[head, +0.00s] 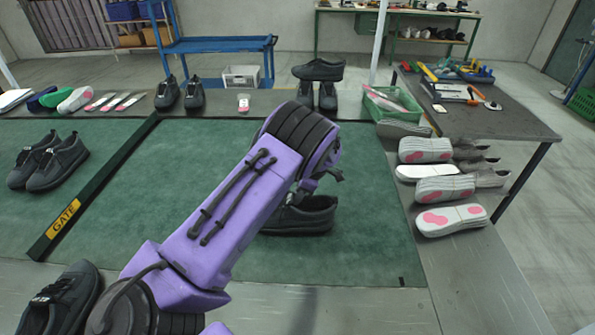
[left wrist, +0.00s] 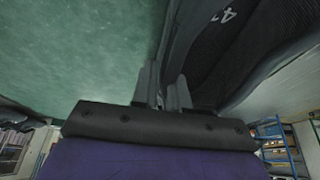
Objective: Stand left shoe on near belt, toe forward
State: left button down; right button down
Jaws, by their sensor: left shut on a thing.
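A dark grey shoe (head: 302,218) is at the green belt (head: 350,262) in front of me, its side towards me and partly hidden by my purple left arm. In the head view the left gripper's fingers are hidden behind its wrist. In the left wrist view the left gripper (left wrist: 164,92) is shut on the edge of the dark shoe (left wrist: 235,45), whose inside shows a size number. The green belt also shows there (left wrist: 80,45). I cannot tell whether the sole touches the belt. My right gripper is not in view.
A dark gate bar (head: 95,190) crosses the belt, with a shoe pair (head: 48,162) left of it. Another shoe (head: 62,300) is at bottom left. Shoes (head: 318,70) stand along the back.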

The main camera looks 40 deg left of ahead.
pick_arm(q)
jog(key=shift+f, duration=0.5)
jog(key=c, duration=1.1)
grip_release()
jog(key=shift+c, duration=0.2)
jog(key=b+v, duration=0.2)
jog(key=v, duration=0.9)
jog(key=shift+r, duration=0.1)
jog(key=shift+w+d+r, duration=0.1)
jog(key=shift+r, duration=0.4)
